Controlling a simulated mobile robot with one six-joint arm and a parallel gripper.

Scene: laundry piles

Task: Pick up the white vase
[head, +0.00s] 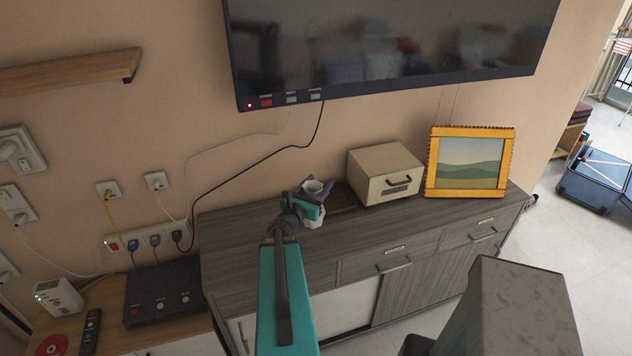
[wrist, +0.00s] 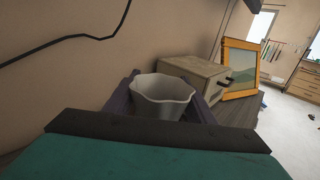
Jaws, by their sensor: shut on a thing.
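The white vase (wrist: 163,97) has a wavy rim and shows upright between the two dark fingers of my gripper (wrist: 165,100) in the wrist view. My gripper is shut on it. In the head view the vase (head: 316,187) is at the gripper (head: 311,199), over the left part of the grey wooden sideboard (head: 345,245).
A cream box (head: 384,175) with a dark handle stands close to the right of the vase. A yellow-framed picture (head: 468,163) stands farther right. A wall-mounted television (head: 390,45) hangs above. A black cable (head: 262,158) runs down the wall to a power strip.

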